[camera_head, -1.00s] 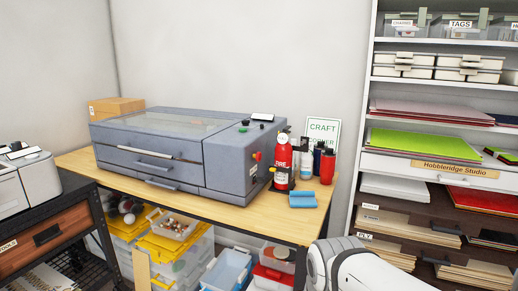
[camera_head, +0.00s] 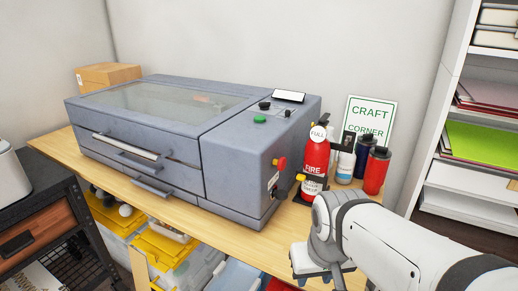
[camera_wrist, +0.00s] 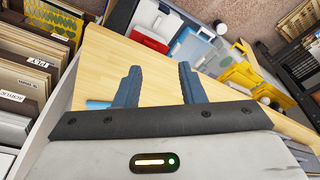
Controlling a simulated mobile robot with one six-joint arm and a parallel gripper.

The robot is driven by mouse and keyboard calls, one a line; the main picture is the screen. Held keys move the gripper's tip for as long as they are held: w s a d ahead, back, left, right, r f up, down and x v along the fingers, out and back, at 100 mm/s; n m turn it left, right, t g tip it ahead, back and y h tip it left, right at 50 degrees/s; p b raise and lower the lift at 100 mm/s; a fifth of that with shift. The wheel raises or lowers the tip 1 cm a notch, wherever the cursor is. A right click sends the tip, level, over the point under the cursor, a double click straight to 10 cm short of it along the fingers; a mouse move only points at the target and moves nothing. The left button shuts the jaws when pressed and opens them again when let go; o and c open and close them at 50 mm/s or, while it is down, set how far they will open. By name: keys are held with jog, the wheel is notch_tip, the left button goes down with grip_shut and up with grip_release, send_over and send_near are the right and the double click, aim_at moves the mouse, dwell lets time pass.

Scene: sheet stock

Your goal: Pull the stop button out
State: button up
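The stop button (camera_head: 280,164) is a red knob with a bit of yellow at its base, on the right part of the front of the grey machine (camera_head: 235,165). I cannot tell whether it is pressed in or out. My gripper (camera_head: 322,285) is at the bottom of the head view, lower and to the right of the button and apart from it. The wrist view shows its two blue-grey fingers (camera_wrist: 158,82) spread wide with nothing between them. The button does not show in the wrist view.
A red fire extinguisher (camera_head: 315,160) stands right of the button, close to my arm. Dark and red bottles (camera_head: 376,170) and a craft sign (camera_head: 369,125) are behind. The wooden table's front edge (camera_head: 240,250) runs below the machine. A shelf (camera_head: 450,130) is at right.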

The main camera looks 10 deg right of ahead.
jog(key=shift+o, duration=0.2)
jog(key=shift+s+d, duration=0.1)
jog(key=shift+d, duration=0.05)
jog(key=shift+o, duration=1.4)
jog(key=shift+m, duration=0.5)
jog(key=shift+o, duration=0.9)
jog(key=w+a+m+y, duration=0.1)
jog(key=m, duration=0.1)
jog(key=w+a+m+g+y, duration=0.1)
jog(key=a+m+y, duration=0.1)
jog(key=w+a+m+g+y+p, duration=0.1)
jog(key=w+m, duration=0.1)
jog(key=shift+a+r+y, duration=0.1)
jog(key=shift+a+y, duration=0.1)
jog(key=shift+y, duration=0.1)
jog(key=m+t+y+p, duration=0.2)
jog(key=m+t+y, duration=0.8)
jog(key=m, duration=0.8)
send_near(284, 165)
jog(key=p+x, duration=0.1)
jog(key=x, duration=0.8)
jog(key=shift+c, duration=0.6)
